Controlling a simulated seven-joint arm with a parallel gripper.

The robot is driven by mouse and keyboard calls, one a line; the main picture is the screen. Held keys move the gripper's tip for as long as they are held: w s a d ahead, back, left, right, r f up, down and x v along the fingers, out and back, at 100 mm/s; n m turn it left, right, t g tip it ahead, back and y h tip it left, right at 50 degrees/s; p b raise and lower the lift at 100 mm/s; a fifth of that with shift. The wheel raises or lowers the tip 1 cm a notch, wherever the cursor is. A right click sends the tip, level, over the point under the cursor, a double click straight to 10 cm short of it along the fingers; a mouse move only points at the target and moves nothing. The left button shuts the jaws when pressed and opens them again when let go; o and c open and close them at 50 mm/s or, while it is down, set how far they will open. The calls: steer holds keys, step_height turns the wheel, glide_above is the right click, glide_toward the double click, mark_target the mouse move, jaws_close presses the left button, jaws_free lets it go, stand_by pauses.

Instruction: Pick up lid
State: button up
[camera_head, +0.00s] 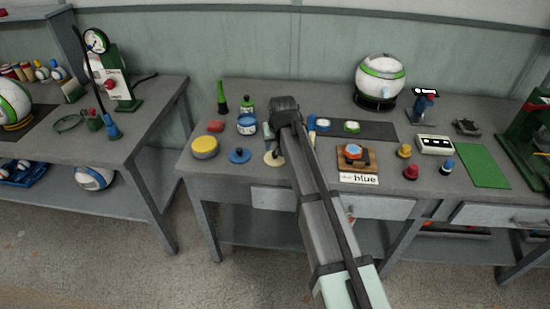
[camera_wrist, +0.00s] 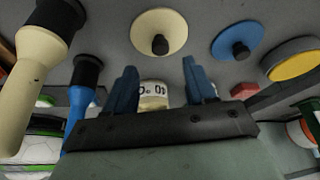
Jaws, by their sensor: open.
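Two lids lie on the workbench. A cream round lid with a black knob (camera_wrist: 174,24) is at top centre in the wrist view, and it also shows in the head view (camera_head: 270,159), partly behind my arm. A blue lid with a dark knob (camera_wrist: 229,37) is right of it in the wrist view, and left of it in the head view (camera_head: 239,156). My gripper (camera_wrist: 163,74) is open, with its two blue fingers apart. Its fingertips appear below the cream lid in the wrist picture, not around its knob. My arm hides the fingers in the head view.
A yellow-topped tin (camera_head: 205,145), a red block (camera_head: 215,126) and a blue-and-white jar (camera_head: 247,123) stand near the lids. Cream and blue handled tools (camera_wrist: 22,105) lie beside my gripper in the wrist view. A small labelled container (camera_wrist: 153,91) shows between the fingers.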

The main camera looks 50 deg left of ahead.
steer(key=shift+x, duration=2.6)
steer(key=shift+s+d+f, duration=0.1)
steer(key=shift+s+d, duration=0.1)
jaws_close()
